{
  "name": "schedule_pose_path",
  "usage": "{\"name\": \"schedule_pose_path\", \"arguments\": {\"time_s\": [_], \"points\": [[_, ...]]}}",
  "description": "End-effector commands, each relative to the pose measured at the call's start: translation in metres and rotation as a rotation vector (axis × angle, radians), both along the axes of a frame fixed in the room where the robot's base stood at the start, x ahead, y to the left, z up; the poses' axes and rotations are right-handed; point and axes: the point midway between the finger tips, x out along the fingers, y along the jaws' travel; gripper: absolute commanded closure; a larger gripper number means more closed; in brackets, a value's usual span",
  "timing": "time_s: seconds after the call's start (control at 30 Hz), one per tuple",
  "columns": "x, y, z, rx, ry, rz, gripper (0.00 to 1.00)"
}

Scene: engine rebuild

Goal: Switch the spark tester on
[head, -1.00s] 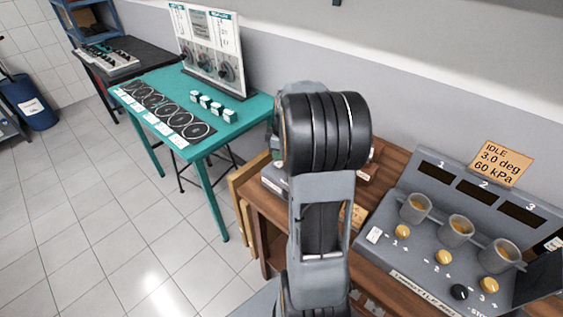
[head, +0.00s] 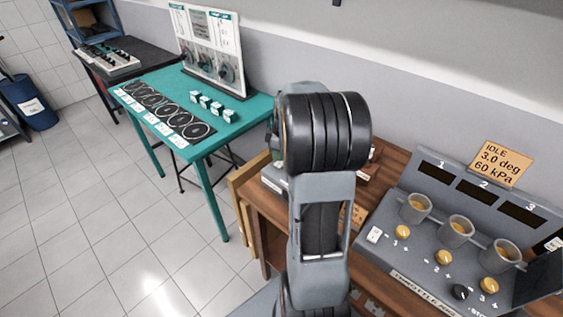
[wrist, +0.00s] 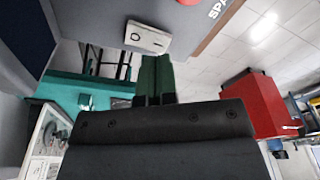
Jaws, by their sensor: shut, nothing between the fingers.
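The spark tester shows in the wrist view as a grey panel (wrist: 222,32) with part of the lettering "SPA". On it sits a white rocker switch (wrist: 148,38) with a round mark. A red part (wrist: 188,2) is cut off at the top edge. My gripper (wrist: 157,58) is shut and empty, its green fingers pointing at the switch from close by. I cannot tell whether the tips touch it. In the head view my arm hides the gripper, and a grey box (head: 272,180) is partly covered behind it; I cannot tell whether it is the tester.
In the head view, a grey console (head: 395,250) with three cups and yellow buttons stands right of my arm on a wooden bench (head: 262,212). A sign (head: 501,164) on it reads IDLE. A teal table (head: 240,108) stands left.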

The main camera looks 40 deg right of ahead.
Motion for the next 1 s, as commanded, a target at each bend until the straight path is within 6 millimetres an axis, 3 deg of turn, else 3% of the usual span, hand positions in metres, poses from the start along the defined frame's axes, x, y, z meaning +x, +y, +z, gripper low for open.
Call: {"name": "schedule_pose_path", "arguments": {"time_s": [1.0], "points": [[0.0000, 0.0000, -0.0076, 0.000, 0.000, 0.000, 1.00]]}}
